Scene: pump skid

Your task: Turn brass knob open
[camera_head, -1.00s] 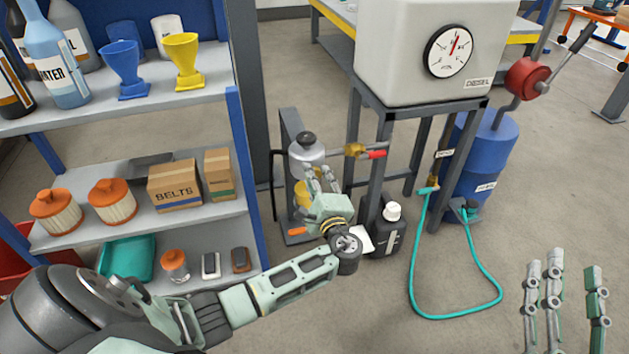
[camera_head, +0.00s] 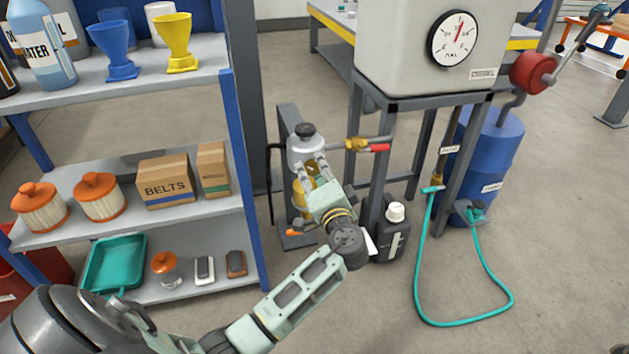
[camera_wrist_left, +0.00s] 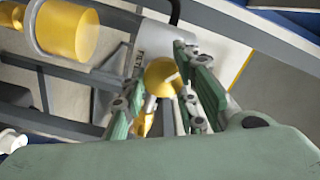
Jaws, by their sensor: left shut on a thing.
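The brass knob (camera_wrist_left: 162,77) is a round, gold-coloured ball, seen between my left gripper's fingers in the left wrist view. My left gripper (camera_head: 313,173) is shut on it, in front of the grey filter housing (camera_head: 307,150) on the pump skid. In the head view the fingers hide most of the knob. A yellow bowl sits below the housing and shows large at the top left of the wrist view (camera_wrist_left: 66,28). My right gripper is not in view.
A red-handled valve (camera_head: 378,148) sticks out on a pipe to the right of the housing. A dark jug (camera_head: 390,240) stands below it. A tank on a grey stand is at the right, with a teal hose (camera_head: 418,270) on the floor. A loaded shelf (camera_head: 213,210) is close at left.

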